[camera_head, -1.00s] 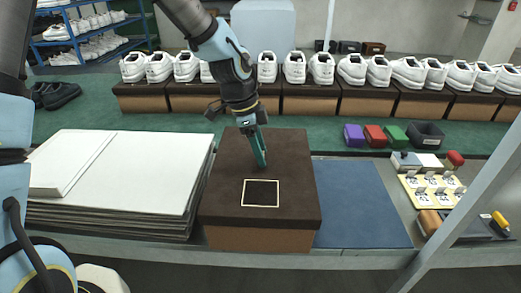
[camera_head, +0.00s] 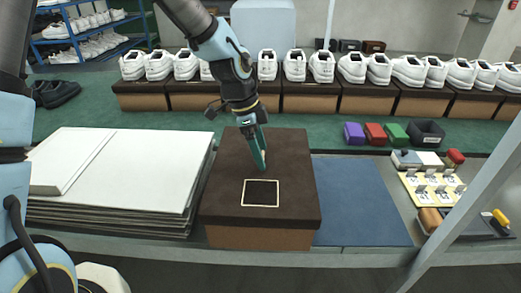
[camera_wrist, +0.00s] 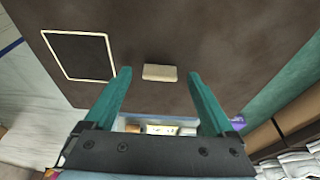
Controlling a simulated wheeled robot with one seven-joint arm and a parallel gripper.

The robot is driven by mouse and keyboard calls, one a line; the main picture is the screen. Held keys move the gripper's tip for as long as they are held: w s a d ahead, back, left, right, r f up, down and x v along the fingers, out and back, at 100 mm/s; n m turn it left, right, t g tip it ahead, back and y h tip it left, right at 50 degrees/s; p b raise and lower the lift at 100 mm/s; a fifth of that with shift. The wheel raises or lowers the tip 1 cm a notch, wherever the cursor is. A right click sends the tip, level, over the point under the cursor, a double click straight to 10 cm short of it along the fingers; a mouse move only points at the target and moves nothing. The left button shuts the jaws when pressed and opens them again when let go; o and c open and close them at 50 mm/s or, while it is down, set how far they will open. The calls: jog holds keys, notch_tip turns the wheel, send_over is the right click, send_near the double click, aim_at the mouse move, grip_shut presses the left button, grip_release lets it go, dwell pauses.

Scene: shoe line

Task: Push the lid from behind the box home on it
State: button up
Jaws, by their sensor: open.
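The shoe box (camera_head: 260,238) stands on the bench in the middle of the head view, its lighter brown front wall showing. The dark brown lid (camera_head: 220,185) lies over its top, with a black square label (camera_head: 261,193) framed in cream near the front. Its back edge is far from the camera, and I cannot tell whether it sits fully down. My gripper (camera_head: 262,165) reaches down over the middle of the lid. In the wrist view my gripper (camera_wrist: 159,75) is open, its teal fingers on either side of a small cream block (camera_wrist: 160,72) on the lid. Contact cannot be told.
A stack of white boards (camera_head: 125,165) stands close left of the box. A blue mat (camera_head: 360,200) lies flat on its right, clear. Small coloured bins (camera_head: 375,135) and a yellow tray (camera_head: 432,188) are farther right. White shoes on brown boxes (camera_head: 310,100) line the back.

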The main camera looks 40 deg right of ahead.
jog(key=b+v, duration=0.1)
jog(key=v, duration=0.9)
jog(key=shift+r, duration=0.4)
jog(key=w+a+f+n+t+y, duration=0.1)
jog(key=w+a+f+n, duration=0.1)
jog(key=w+a+n, duration=0.45)
jog(key=w+a+f+n+t, duration=0.15)
jog(key=a+n, duration=0.25)
jog(key=a, duration=0.6)
jog(key=s+a+f+n+t+y, duration=0.1)
jog(key=a+n, duration=1.3)
jog(key=a, duration=0.8)
